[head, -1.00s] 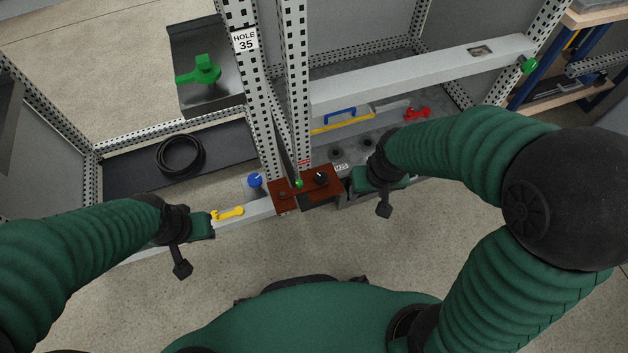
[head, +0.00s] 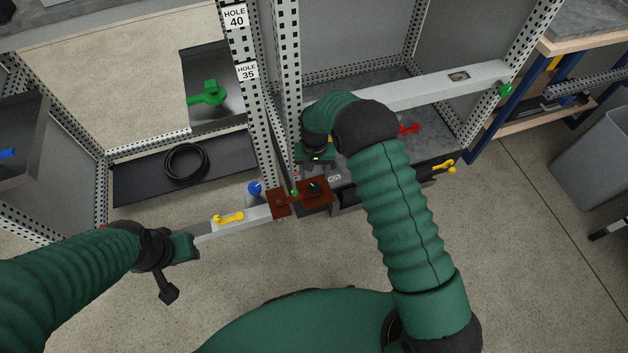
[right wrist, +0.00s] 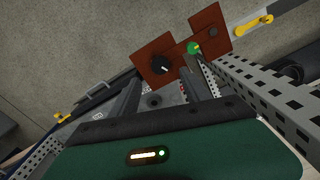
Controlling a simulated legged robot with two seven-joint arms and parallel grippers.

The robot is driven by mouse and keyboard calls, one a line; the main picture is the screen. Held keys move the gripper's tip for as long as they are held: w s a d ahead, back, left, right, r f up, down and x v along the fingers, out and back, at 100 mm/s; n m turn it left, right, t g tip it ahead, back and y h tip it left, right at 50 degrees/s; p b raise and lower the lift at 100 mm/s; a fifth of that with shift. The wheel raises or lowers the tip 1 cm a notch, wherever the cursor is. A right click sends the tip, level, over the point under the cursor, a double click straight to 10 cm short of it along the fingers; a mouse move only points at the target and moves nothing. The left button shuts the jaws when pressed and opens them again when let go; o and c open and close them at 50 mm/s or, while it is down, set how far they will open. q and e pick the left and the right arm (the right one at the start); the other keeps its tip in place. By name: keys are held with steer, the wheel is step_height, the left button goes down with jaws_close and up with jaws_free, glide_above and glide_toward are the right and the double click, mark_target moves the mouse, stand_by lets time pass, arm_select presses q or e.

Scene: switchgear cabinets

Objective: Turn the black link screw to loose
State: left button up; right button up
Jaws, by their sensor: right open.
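The black link screw (head: 314,187) is a round black knob on a red-brown plate (head: 322,198) fixed at the front rail. In the right wrist view the screw (right wrist: 161,65) shows a white mark on its face. My right gripper (head: 315,166) is just behind the plate, above and apart from the screw. In the right wrist view its two dark fingers (right wrist: 165,91) are open, with nothing held between them. My left gripper (head: 194,245) is at the left, near the yellow handle (head: 229,217); its jaws are too small to judge.
A green knob (head: 294,193) sits left of the screw, close to the perforated upright (head: 259,110). A blue knob (head: 254,189) is farther left. A red handle (head: 408,129) and another yellow handle (head: 443,166) lie to the right. Open floor lies in front.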

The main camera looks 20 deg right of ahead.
mark_target(314, 187)
step_height(314, 187, down, 8)
steer(key=b, duration=0.3)
steer(key=shift+r, duration=0.2)
jaws_close()
